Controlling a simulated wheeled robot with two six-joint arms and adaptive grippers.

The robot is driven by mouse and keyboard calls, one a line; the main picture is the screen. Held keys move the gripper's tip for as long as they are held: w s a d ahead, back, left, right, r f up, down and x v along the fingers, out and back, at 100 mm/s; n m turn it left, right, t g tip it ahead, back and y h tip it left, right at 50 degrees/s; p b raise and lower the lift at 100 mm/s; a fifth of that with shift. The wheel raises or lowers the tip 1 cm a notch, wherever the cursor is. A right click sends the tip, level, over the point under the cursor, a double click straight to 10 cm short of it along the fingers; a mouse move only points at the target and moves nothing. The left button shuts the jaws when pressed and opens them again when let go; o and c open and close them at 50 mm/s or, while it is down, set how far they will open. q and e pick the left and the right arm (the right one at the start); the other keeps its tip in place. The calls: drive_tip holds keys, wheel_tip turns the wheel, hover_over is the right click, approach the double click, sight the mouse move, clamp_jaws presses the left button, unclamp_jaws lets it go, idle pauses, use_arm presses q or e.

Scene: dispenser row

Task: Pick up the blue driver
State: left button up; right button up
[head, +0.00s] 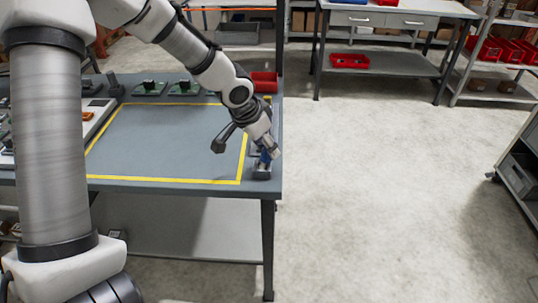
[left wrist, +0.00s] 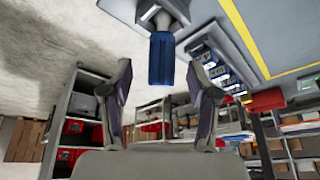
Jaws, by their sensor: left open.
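The blue driver (head: 265,157) stands in a small grey holder (head: 262,173) at the right front corner of the table. In the left wrist view, the blue driver (left wrist: 162,60) shows its blue handle, with its other end in the grey holder (left wrist: 165,12). My left gripper (left wrist: 160,70) is open, with one finger on each side of the handle's near end. Gaps show between the fingers and the handle. In the head view, my left gripper (head: 268,147) is just above the driver and partly hides it. My right gripper is not in view.
The grey table (head: 165,140) has a yellow outline around a mostly bare area. Green boards (head: 167,88) lie along its back edge, and a red bin (head: 264,80) stands at the back right. A grey and white tray is at the left. The floor to the right is clear.

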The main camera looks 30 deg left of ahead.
sight(266, 157)
use_arm(q)
drive_tip(key=x, duration=0.4)
drive_tip(key=shift+a+f, duration=0.2)
drive_tip(key=shift+a, duration=0.05)
drive_tip(key=shift+d, duration=0.15)
drive_tip(key=c, duration=0.4)
drive_tip(key=shift+r, duration=0.1)
clamp_jaws()
